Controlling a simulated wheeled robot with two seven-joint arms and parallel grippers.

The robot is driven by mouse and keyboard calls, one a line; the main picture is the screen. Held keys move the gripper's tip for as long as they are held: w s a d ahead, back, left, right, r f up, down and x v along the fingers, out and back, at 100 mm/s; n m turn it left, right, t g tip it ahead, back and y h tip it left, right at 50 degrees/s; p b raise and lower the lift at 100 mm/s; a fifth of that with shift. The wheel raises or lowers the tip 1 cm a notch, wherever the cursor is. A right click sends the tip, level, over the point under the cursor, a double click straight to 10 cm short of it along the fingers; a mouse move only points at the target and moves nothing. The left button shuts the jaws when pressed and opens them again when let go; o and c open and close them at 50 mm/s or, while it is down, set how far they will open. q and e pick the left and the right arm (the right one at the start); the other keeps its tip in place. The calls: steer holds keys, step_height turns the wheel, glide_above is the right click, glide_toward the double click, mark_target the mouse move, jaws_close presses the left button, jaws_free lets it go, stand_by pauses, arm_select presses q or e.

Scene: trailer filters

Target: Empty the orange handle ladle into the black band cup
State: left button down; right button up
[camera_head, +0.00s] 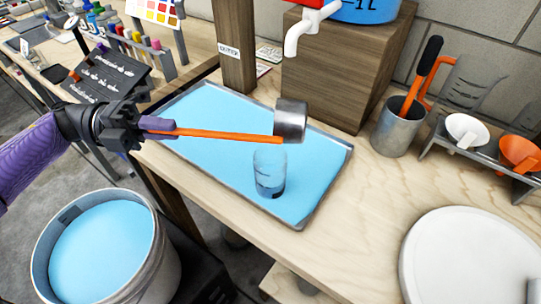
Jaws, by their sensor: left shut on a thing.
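My left gripper (143,130) comes in from the left and is shut on the orange handle ladle (225,135). The ladle's grey metal bowl (290,121) is at the far end of the handle, above and just behind the cup in the picture. The bowl looks tipped on its side. I cannot see inside it. The black band cup (270,171) is clear, with a dark band low on its wall, and stands upright on the blue tray (325,183). Whether it holds liquid is hard to tell against the blue. My right gripper is not in view.
A bucket of blue liquid (160,262) stands at the lower left, below the bench. A wooden block (335,80) with a white tap (305,30) is behind the tray. A metal utensil pot (397,130), a rack of funnels (470,150) and a white round lid (470,255) are to the right.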

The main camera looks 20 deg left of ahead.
arm_select(q)
steer(key=shift+f+h+b, duration=0.3)
steer(key=shift+f+b, duration=0.05)
step_height(320, 180, down, 3)
steer(key=h+b, duration=0.1)
steer(key=b, duration=0.2)
steer(key=shift+a+r+h, duration=0.15)
steer(key=shift+r+h, duration=0.05)
steer(key=shift+h, duration=0.2)
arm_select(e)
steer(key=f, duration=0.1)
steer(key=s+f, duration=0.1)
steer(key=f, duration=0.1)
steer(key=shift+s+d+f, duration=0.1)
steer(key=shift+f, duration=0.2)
arm_select(q)
steer(key=shift+f, duration=0.1)
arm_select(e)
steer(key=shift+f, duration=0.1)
arm_select(q)
steer(key=shift+f, duration=0.1)
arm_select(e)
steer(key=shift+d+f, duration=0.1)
arm_select(q)
steer(key=shift+f+h+b, duration=0.3)
steer(key=shift+f+b, duration=0.05)
steer(key=shift+b, duration=0.25)
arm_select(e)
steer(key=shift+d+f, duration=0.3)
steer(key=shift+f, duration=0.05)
